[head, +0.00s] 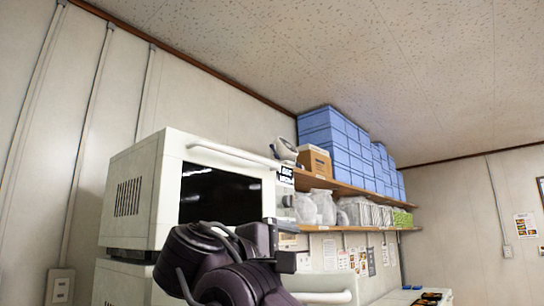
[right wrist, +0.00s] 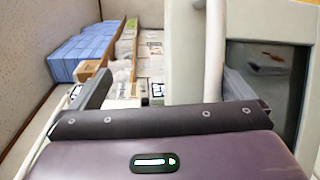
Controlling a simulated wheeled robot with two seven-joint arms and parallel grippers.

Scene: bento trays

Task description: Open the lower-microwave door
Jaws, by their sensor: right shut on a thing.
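The lower microwave (head: 118,284) is a white box under the upper one in the head view. My right arm hides most of its front, so I cannot tell how far its door stands open. A white handle bar (head: 325,297) shows at the bottom edge, right of my arm. My dark purple right gripper (head: 288,262) is in front of the microwaves. In the right wrist view, a white handle bar (right wrist: 214,50) runs down between the fingers of my right gripper (right wrist: 166,92), which is shut on it; the grip itself is partly hidden. My left gripper is not in view.
The upper microwave (head: 148,190) has a dark window (head: 215,195) and a white handle (head: 232,156) along its top. Shelves (head: 350,188) with blue crates (head: 335,145), a cardboard box (head: 315,162) and bagged goods (head: 322,207) line the wall to the right.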

